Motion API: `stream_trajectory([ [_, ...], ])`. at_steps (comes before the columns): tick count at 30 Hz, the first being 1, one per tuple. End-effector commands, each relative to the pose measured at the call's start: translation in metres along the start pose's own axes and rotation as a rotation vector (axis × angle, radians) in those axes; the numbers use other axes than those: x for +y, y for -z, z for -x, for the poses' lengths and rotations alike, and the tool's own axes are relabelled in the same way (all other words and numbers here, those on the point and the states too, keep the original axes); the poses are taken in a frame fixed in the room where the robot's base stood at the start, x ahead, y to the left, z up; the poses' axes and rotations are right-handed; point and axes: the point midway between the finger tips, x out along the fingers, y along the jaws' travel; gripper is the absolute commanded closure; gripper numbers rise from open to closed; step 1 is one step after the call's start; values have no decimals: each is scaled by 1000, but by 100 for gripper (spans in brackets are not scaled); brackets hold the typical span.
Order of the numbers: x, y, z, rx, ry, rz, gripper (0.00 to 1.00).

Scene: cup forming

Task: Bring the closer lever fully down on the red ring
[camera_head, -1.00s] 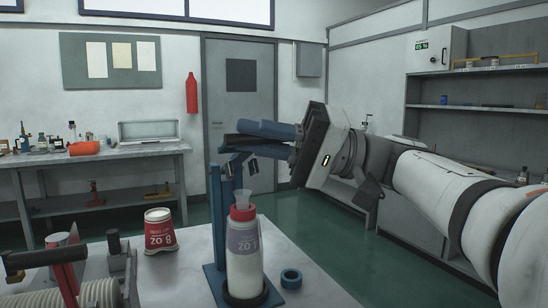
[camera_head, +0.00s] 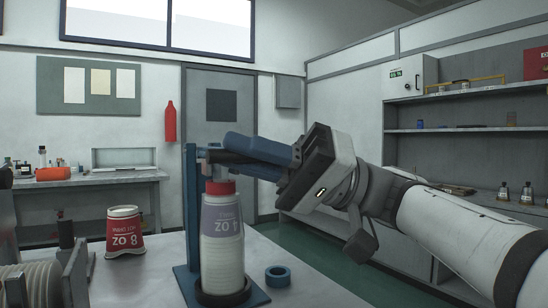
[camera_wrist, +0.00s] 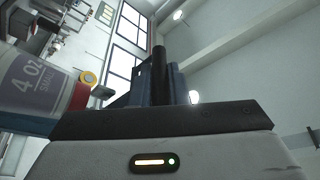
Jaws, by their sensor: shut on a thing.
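The closer is a blue upright stand (camera_head: 191,215) with a dark lever (camera_head: 228,157) reaching right from its top. My gripper (camera_head: 252,150) has its blue fingers shut on the lever's handle; the wrist view shows the black handle (camera_wrist: 158,72) between the fingers. The red ring (camera_head: 219,187) sits on top of a white stack with a purple-grey "4 OZ" band (camera_head: 222,222), upright in the stand's base. The lever is roughly level just above the ring. I cannot tell whether its pressing end touches the ring. The stack also shows tilted in the wrist view (camera_wrist: 32,88).
A machine with a ribbed roller (camera_head: 30,284) fills the lower left. The table (camera_head: 325,290) is clear at front right.

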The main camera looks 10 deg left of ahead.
Motion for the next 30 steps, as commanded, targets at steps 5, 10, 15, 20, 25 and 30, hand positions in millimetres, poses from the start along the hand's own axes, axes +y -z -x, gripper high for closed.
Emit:
stream_trajectory([
  [5, 1, -1, -3, -3, 4, -3, 100],
  [10, 1, -2, -5, -7, 7, -5, 100],
  [15, 1, -2, -6, -9, 10, -5, 75],
  [20, 1, -3, -6, -11, 11, -6, 64],
  [25, 0, -3, -7, -12, 12, -6, 64],
  [30, 1, -2, 2, -10, 10, -7, 64],
])
